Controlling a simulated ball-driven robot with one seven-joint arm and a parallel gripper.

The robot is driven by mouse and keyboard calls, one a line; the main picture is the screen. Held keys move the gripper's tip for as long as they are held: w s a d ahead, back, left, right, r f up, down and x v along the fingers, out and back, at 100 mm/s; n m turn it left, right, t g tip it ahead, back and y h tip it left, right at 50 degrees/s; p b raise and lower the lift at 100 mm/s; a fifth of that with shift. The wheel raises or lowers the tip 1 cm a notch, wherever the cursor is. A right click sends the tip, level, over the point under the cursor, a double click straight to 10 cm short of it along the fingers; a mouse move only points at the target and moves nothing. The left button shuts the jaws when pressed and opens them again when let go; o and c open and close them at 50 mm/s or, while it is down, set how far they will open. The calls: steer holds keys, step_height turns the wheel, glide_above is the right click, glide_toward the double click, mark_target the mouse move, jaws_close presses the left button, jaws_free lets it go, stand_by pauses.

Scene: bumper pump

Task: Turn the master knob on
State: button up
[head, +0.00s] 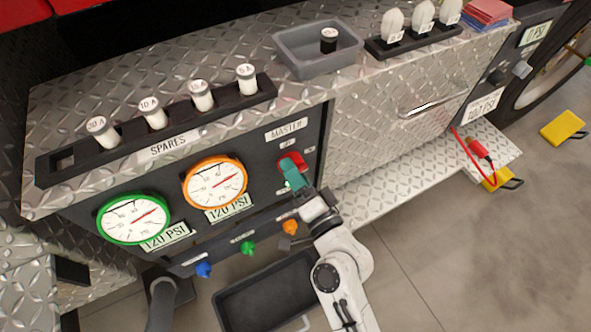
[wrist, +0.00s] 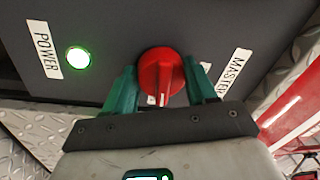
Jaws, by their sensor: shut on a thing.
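The red master knob (head: 291,159) sits on the dark panel below the MASTER label (head: 286,129). In the wrist view the knob (wrist: 161,76) shows between my two green fingers, with a white mark on its lower edge. My gripper (head: 292,177) reaches up to the panel and is shut on the knob, one finger at each side. The fingers hide part of the knob in the head view. In the wrist view a round POWER light (wrist: 77,58) glows green to the left of the knob.
Left of the knob are an orange-rimmed gauge (head: 215,182) and a green-rimmed gauge (head: 133,219). Above is a metal ledge with a rack of spare fuses (head: 160,127) and a grey tray (head: 318,67). Below is a black bin (head: 262,297).

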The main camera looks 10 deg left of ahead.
steer(key=shift+m, duration=0.7)
steer(key=o, duration=1.1)
steer(key=shift+c, duration=0.2)
steer(key=r+b+v, duration=0.1)
steer(key=b+v, duration=0.2)
steer(key=v, duration=0.7)
steer(key=shift+s+d+f, duration=0.2)
steer(key=shift+s+f, duration=0.2)
steer(key=shift+f, duration=0.15)
